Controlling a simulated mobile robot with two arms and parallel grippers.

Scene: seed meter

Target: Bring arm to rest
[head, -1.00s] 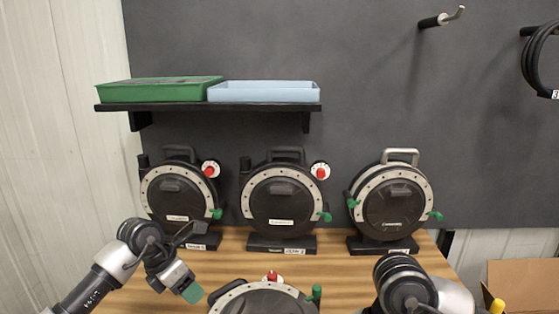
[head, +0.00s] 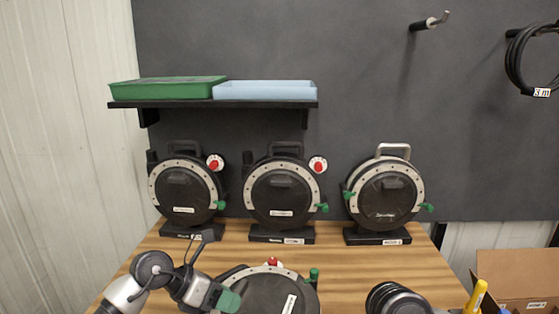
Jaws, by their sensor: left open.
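My left gripper (head: 229,299) with green fingertips is low in the head view, at the left edge of the front seed meter (head: 278,292). It is open and I see nothing held in it. I cannot tell whether it touches the meter. Three more round seed meters stand upright in a row: left (head: 185,191), middle (head: 281,194) and right (head: 385,194).
The wooden table (head: 345,272) is clear between the row and the front meter. A wall shelf (head: 225,104) holds a green tray (head: 165,89) and a pale blue tray (head: 265,91). A cardboard box (head: 515,275) is at right. A cable coil (head: 518,62) hangs above.

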